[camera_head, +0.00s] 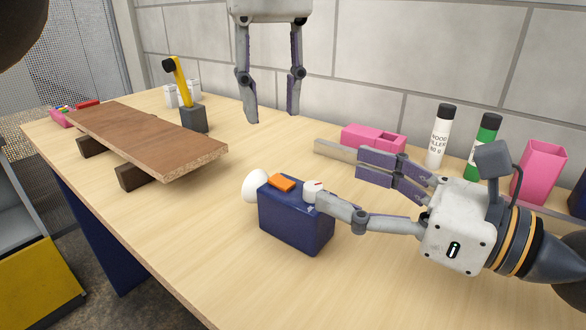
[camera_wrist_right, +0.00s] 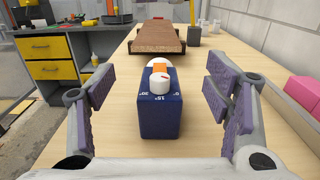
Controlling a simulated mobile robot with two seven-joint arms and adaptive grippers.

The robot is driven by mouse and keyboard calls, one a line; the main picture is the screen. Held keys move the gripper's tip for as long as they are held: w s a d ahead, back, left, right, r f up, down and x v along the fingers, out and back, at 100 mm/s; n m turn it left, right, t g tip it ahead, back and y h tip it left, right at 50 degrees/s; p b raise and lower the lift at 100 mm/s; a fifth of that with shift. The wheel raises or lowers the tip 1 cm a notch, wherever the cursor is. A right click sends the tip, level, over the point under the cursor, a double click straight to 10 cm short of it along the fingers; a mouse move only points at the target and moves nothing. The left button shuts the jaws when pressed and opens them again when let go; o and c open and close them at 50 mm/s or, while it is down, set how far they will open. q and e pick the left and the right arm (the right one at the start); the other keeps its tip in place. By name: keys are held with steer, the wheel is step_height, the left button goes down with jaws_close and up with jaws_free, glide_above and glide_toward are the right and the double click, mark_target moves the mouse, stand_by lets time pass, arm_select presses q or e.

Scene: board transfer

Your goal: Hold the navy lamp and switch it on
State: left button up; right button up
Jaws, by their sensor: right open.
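The navy lamp (camera_head: 288,226) is a dark blue box standing on the table, with a white round head, an orange switch (camera_head: 281,183) and a white knob (camera_head: 312,191) on top. My right gripper (camera_head: 340,178) is open and empty, low over the table to the lamp's right. One finger covers part of the lamp's top edge in the head view. In the right wrist view the lamp (camera_wrist_right: 160,115) stands between the spread fingers, apart from both. My left gripper (camera_head: 271,117) is open and empty, in the air above the table's back part.
A brown board (camera_head: 145,140) lies on dark supports at the left. A yellow-and-grey tool (camera_head: 193,119) stands behind it. Pink containers (camera_head: 540,170), a white bottle (camera_head: 439,137) and a green bottle (camera_head: 485,142) stand along the wall at right. The table's front is clear.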

mark_target(302, 206)
step_height(302, 206, down, 7)
steer(key=x, duration=0.7)
steer(key=shift+w+a+r, duration=0.1)
steer(key=shift+w+a, duration=0.05)
steer(key=shift+a, duration=0.05)
steer(key=c, duration=1.4)
arm_select(q)
steer(key=c, duration=0.4)
steer(key=shift+a+r+m, duration=0.15)
steer(key=shift+r+m, duration=0.3)
steer(key=shift+m, duration=0.25)
jaws_close()
steer(key=s+r+m+t, duration=0.1)
steer(key=m, duration=0.2)
steer(key=r+m+t+h, duration=0.1)
steer(key=r+m, duration=0.1)
steer(key=m, duration=0.1)
steer(key=s+r+m+t, duration=0.1)
steer(key=m, duration=0.2)
steer(key=shift+s+r+h, duration=0.25)
steer(key=shift+s+h, duration=0.05)
